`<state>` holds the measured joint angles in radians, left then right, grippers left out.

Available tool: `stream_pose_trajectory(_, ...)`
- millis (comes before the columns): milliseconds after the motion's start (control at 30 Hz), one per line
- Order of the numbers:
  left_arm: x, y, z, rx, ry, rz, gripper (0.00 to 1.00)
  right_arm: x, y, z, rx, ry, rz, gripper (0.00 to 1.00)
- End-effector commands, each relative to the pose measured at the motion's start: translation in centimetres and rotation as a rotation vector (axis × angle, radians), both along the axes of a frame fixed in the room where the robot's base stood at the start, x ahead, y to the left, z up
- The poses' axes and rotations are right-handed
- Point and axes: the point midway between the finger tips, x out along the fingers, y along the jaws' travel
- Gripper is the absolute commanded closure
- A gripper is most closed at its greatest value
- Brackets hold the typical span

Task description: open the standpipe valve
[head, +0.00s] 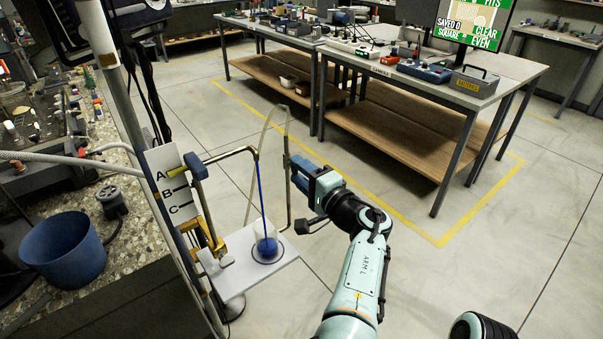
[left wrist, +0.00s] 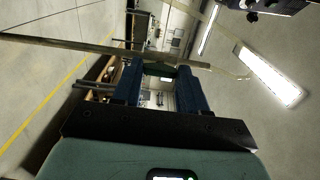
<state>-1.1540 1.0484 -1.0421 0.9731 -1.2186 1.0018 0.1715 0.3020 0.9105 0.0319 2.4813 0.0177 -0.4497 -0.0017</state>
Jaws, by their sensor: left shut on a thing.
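The standpipe stands at left, with a white plate (head: 167,175) lettered A, B and C. A blue handle (head: 196,167) sits beside the A mark, where a bent metal spout (head: 232,153) leaves. A blue stream (head: 261,190) falls from the spout into a small clear cup (head: 265,240) on a white shelf (head: 233,277).
A blue bucket (head: 62,250) stands on the speckled counter (head: 135,235) at left. A workbench (head: 455,85) with tools and a grey toolbox stands at the back. Yellow lines (head: 480,212) mark the floor. Open floor lies between the standpipe and the workbench.

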Motion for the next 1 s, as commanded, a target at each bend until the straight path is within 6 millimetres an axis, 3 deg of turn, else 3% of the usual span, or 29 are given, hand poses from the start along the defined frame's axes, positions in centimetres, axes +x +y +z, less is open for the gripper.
stream_pose_trajectory(33, 0.1, 0.3, 0.5, 0.004, -0.008, 0.002, 0.88, 0.0, 0.0, 0.0, 0.000, 0.000, 0.000, 0.57)
stream_pose_trajectory(67, 0.1, 0.3, 0.5, 0.004, -0.008, 0.002, 0.54, 0.0, 0.0, 0.0, 0.000, 0.000, 0.000, 0.57)
stream_pose_trajectory(133, 0.1, 0.3, 0.5, 0.004, -0.008, 0.002, 0.32, 0.0, 0.0, 0.0, 0.000, 0.000, 0.000, 0.57)
stream_pose_trajectory(567, -0.8, -0.7, 0.2, 0.003, -0.002, -0.003, 0.32, 0.1, 0.0, -0.1, -0.001, -0.002, -0.001, 0.57)
stream_pose_trajectory(1000, -8.2, -6.0, 0.2, 0.003, -0.003, -0.003, 0.32, 0.2, -0.1, -0.2, -0.003, -0.007, -0.003, 0.57)
